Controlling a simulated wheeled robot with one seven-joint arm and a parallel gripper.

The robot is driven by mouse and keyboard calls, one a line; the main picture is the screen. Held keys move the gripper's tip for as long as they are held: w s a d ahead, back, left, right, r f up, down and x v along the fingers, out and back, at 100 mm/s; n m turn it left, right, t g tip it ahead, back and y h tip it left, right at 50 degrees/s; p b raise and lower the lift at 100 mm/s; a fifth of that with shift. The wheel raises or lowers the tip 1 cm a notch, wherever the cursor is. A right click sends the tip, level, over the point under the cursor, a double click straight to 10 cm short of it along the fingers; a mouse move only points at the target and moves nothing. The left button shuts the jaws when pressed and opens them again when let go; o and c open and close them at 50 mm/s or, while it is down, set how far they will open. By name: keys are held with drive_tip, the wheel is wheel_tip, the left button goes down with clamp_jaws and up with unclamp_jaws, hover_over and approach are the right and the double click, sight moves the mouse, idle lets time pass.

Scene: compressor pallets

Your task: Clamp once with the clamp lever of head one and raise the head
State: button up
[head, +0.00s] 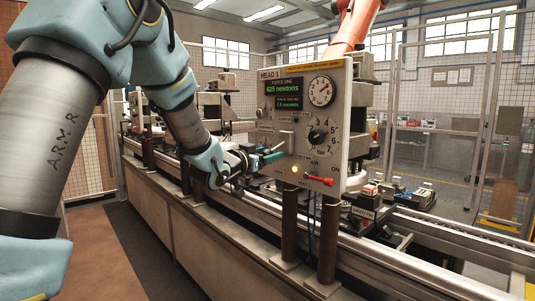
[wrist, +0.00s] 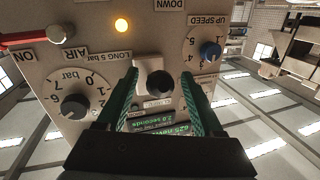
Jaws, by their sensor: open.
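The control panel of head one (head: 301,110) faces me, marked HEAD 1, with a green display reading 625 newtons. My gripper (head: 274,157) is at its lower left side. In the wrist view the panel appears upside down. There the open green fingers of my gripper (wrist: 160,82) stand on either side of a pale plate with a black round knob (wrist: 159,84), which looks like the clamp lever. The knob lies between the fingers with gaps visible. Whether a finger touches the lever cannot be told. The head's moving parts behind the panel are mostly hidden.
A conveyor rail (head: 390,262) runs below the panel. Dark posts (head: 328,240) support it.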

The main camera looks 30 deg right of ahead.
drive_tip(key=shift+c, duration=0.3)
clamp_jaws()
idle(1.0)
